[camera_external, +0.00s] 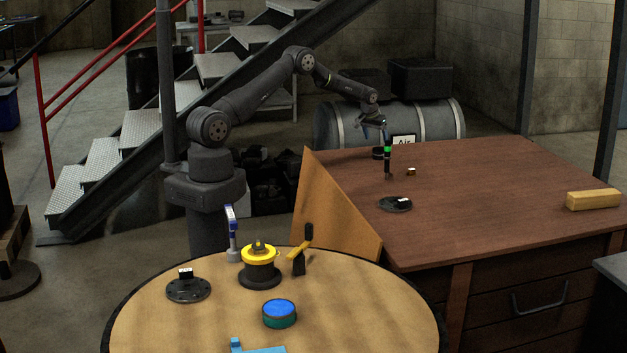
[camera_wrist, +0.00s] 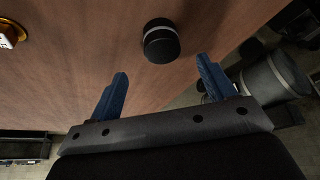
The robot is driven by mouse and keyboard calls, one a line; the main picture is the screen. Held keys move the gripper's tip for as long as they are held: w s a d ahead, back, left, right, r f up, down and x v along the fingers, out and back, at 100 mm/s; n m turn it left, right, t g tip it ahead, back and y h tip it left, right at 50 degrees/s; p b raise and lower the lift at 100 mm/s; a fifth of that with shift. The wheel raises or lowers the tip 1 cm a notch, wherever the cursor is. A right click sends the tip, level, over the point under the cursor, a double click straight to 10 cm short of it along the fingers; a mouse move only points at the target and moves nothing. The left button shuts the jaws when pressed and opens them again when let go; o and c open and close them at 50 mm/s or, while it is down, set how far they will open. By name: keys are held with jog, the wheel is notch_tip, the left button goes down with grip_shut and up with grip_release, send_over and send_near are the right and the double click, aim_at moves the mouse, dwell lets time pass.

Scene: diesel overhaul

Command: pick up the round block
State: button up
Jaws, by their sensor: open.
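The round block (camera_external: 377,153) is a short black cylinder with a grey band, standing on the brown wooden table behind a black upright stick. In the wrist view the round block (camera_wrist: 161,42) lies just past my fingertips, about centred on the gap between them. My gripper (camera_wrist: 162,68) has two blue fingers spread apart with nothing between them. In the external view my gripper (camera_external: 374,131) is small, above the table near its far left edge and over the block. How high it is above the block is hard to tell.
A black stick with a green band (camera_external: 388,160) stands close to the block. A small gold-and-white piece (camera_external: 411,171), a dark disc (camera_external: 395,204) and a yellow bar (camera_external: 593,200) are also on the brown table (camera_external: 480,220). A round table (camera_external: 210,325) with several parts stands in front.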

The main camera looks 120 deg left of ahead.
aim_at(379, 148)
jog(key=shift+s+x, duration=0.2)
jog(key=shift+x, duration=4.1)
jog(key=c, duration=1.4)
jog(key=shift+w+r, duration=0.1)
jog(key=shift+r, duration=0.05)
grip_shut()
